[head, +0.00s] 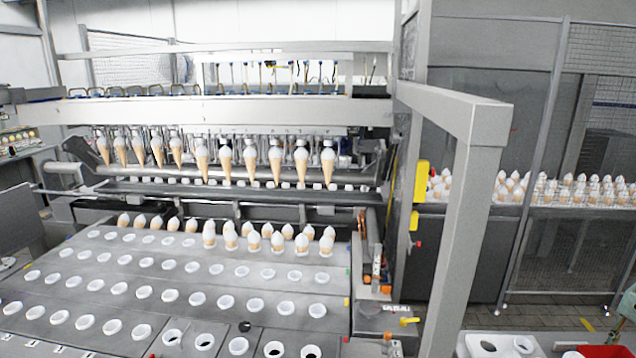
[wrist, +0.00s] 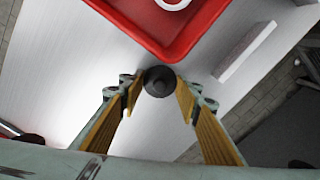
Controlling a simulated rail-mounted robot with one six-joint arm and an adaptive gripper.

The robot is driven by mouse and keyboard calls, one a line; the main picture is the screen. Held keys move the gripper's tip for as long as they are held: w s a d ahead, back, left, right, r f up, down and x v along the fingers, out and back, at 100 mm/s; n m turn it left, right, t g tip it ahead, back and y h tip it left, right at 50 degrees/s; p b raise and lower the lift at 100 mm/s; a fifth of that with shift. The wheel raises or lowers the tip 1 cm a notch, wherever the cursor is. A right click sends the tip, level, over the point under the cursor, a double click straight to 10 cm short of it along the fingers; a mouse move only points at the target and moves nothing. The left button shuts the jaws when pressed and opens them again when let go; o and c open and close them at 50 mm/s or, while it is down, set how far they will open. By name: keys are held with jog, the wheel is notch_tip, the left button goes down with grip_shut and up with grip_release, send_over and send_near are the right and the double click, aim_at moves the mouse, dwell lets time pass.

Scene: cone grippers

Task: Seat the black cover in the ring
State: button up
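A round black cover (wrist: 160,82) with a raised middle lies between the fingertips of my gripper (wrist: 160,92) in the wrist view. The yellow-brown finger pads sit close along its left and right sides, and my gripper looks shut on it. A white ring (wrist: 172,3) is partly seen inside a red tray (wrist: 150,42), beyond the cover at the top of the wrist view. The cover is clear of this ring. Which ring the task means cannot be told.
A white surface (wrist: 60,85) lies below my gripper, with a pale bar (wrist: 243,52) at right. In the head view the red tray (head: 600,352) shows at the bottom right, near a steel post (head: 465,210). A machine deck (head: 130,280) with rows of white cups fills the left.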

jog(key=shift+r, duration=0.1)
jog(key=shift+r+p, duration=1.05)
jog(key=shift+r, duration=2.8)
jog(key=shift+r, duration=0.15)
jog(key=shift+a+r, duration=0.1)
jog(key=shift+r, duration=0.4)
jog(key=s+a+r+n+b, duration=0.2)
jog(key=s+a+r+b, duration=0.2)
jog(key=a+r, duration=0.4)
jog(key=s+a+r+n+b, duration=0.3)
jog(key=a+r+b, duration=0.4)
jog(key=r, duration=1.4)
jog(key=shift+s+a+b, duration=0.3)
jog(key=shift+s+a, duration=0.15)
jog(key=shift+s, duration=0.1)
jog(key=shift+d, duration=0.1)
